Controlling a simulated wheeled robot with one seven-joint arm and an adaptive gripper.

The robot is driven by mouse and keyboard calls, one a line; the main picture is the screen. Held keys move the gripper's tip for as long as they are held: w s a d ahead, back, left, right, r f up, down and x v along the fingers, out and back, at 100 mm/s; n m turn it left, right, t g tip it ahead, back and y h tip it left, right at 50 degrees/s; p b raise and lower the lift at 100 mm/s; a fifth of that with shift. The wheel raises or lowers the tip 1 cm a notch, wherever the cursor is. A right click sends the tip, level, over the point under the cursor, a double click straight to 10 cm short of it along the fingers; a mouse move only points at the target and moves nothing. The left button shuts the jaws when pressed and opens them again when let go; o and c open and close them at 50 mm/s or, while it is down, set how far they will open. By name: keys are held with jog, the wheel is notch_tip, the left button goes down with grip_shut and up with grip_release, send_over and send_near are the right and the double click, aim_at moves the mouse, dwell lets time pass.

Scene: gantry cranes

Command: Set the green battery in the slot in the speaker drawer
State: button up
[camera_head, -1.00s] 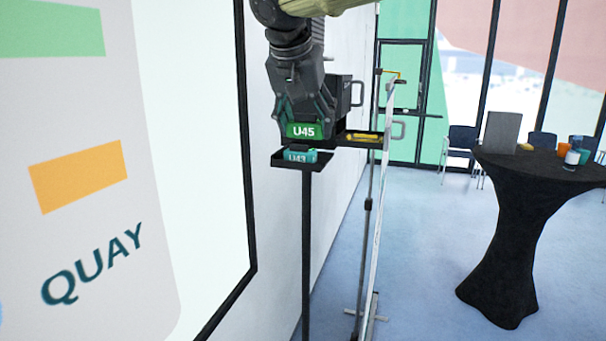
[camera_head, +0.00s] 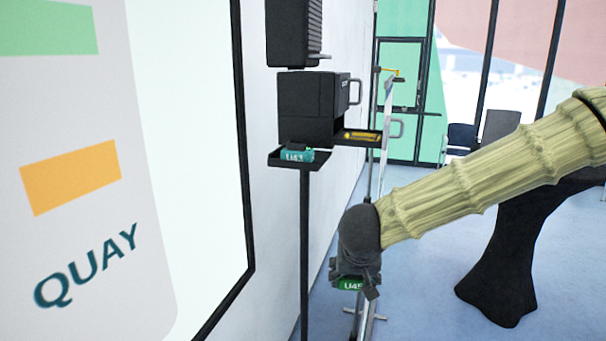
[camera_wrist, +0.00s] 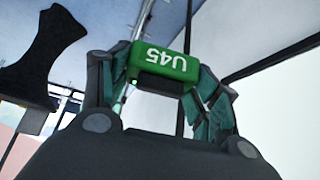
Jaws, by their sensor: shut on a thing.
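The green battery (camera_head: 351,285), marked U45, is held in my gripper (camera_head: 356,291) below and to the right of the speaker, clear of the drawer. In the wrist view the green battery (camera_wrist: 166,66) sits between the two fingers of my gripper (camera_wrist: 165,85), which are shut on it. The speaker drawer (camera_head: 372,140) is pulled out from the black speaker box (camera_head: 312,105) on the stand. A yellow piece (camera_head: 361,135) shows inside the drawer; I cannot make out the slot itself.
A teal battery marked U43 (camera_head: 297,154) lies on a small black tray (camera_head: 316,162) on the stand. A thin white panel (camera_head: 379,190) stands just past the drawer. A wall screen (camera_head: 195,130) fills the left.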

jog(key=d+f, duration=0.3)
jog(key=f, duration=0.8)
jog(key=d+f+n, duration=0.1)
jog(key=d+f, duration=0.2)
jog(key=f, duration=0.7)
jog(key=shift+s+d+f+y, duration=0.35)
jog(key=shift+s+f+y, duration=0.05)
jog(key=shift+a, duration=0.1)
jog(key=shift+r, duration=0.1)
jog(key=s+f+b, duration=0.3)
jog(key=f, duration=0.4)
jog(key=s+f+b, duration=0.3)
jog(key=f+b, duration=0.1)
jog(key=f, duration=0.4)
jog(key=shift+s, duration=0.15)
jog(key=shift+s, duration=0.1)
